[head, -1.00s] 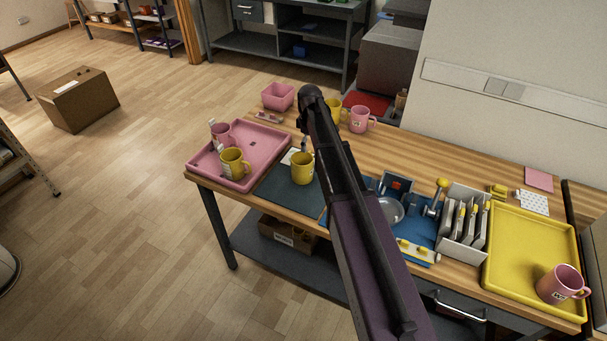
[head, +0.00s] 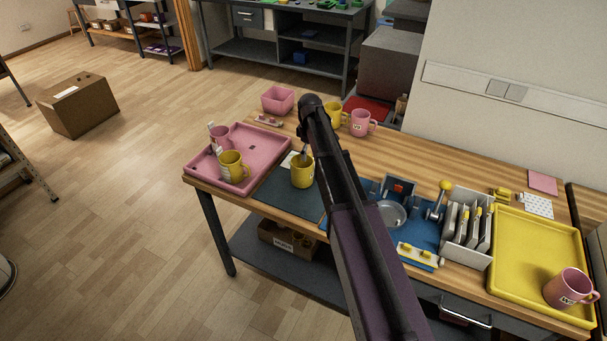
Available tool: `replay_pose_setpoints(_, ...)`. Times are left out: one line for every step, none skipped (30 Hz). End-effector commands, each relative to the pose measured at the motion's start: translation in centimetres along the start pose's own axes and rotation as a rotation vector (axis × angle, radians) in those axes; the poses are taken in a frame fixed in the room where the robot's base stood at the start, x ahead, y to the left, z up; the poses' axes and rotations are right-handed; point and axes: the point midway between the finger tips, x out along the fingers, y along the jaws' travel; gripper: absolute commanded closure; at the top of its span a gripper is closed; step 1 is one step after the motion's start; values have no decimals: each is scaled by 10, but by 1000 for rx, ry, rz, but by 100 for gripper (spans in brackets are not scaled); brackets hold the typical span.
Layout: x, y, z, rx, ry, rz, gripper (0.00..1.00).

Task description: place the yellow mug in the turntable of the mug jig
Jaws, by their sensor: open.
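A yellow mug (head: 302,171) stands upright on the dark mat at the table's front left. My gripper (head: 306,156) is at this mug's rim, mostly hidden behind my own arm; it is open, and I cannot tell whether it touches the mug. The mug jig has a round grey turntable (head: 390,214) on a blue base (head: 425,232), right of my arm. The turntable looks empty, and my arm hides the base's left part. Another yellow mug (head: 232,165) stands in the pink tray. A third yellow mug (head: 334,112) is partly hidden behind my arm.
The pink tray (head: 262,133) also holds a pink mug (head: 219,139). Another pink mug (head: 361,123) stands at the back. A lever with a yellow knob (head: 445,186) and a rack of grey plates (head: 466,229) stand right of the turntable. A yellow tray (head: 535,240) holds a pink mug (head: 569,287).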

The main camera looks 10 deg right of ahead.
Motion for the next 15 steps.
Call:
replay_pose_setpoints(6, 0, 0, 0, 0, 0, 2)
replay_pose_setpoints(8, 1, 0, 0, 0, 0, 2)
replay_pose_setpoints(12, 1, 0, 0, 0, 0, 2)
replay_pose_setpoints(14, 1, 0, 0, 0, 0, 2)
replay_pose_setpoints(16, 1, 0, 0, 0, 0, 2)
replay_pose_setpoints(20, 2, 0, 0, 0, 0, 2)
replay_pose_setpoints(22, 2, 0, 0, 0, 0, 2)
replay_pose_setpoints(24, 2, 0, 0, 0, 0, 2)
replay_pose_setpoints(28, 2, 0, 0, 0, 0, 2)
replay_pose_setpoints(30, 3, 0, 0, 0, 0, 2)
replay_pose_setpoints(32, 2, 0, 0, 0, 0, 2)
replay_pose_setpoints(35, 2, 0, 0, 0, 0, 2)
replay_pose_setpoints(37, 2, 0, 0, 0, 0, 2)
replay_pose_setpoints(39, 2, 0, 0, 0, 0, 2)
replay_pose_setpoints(41, 2, 0, 0, 0, 0, 2)
